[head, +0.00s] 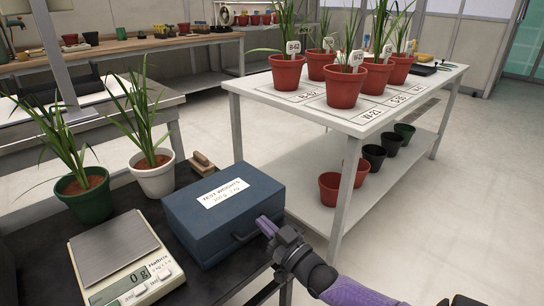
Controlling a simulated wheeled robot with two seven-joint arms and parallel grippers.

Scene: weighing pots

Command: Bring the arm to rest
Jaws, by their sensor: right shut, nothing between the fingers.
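My right gripper (268,225) is shut and empty. Its purple fingertips are at the right end of the blue test-weights box (222,222), close to its dark handle; I cannot tell whether they touch. The arm reaches in from the lower right. The box is closed, with a white label on its lid. My left gripper is not in view.
A scale (114,250) reading 0 g stands left of the box, its pan bare. A green pot (86,203) and a white pot (154,180) hold plants behind it. A white table (340,118) carries several red pots. Open floor (455,200) lies to the right.

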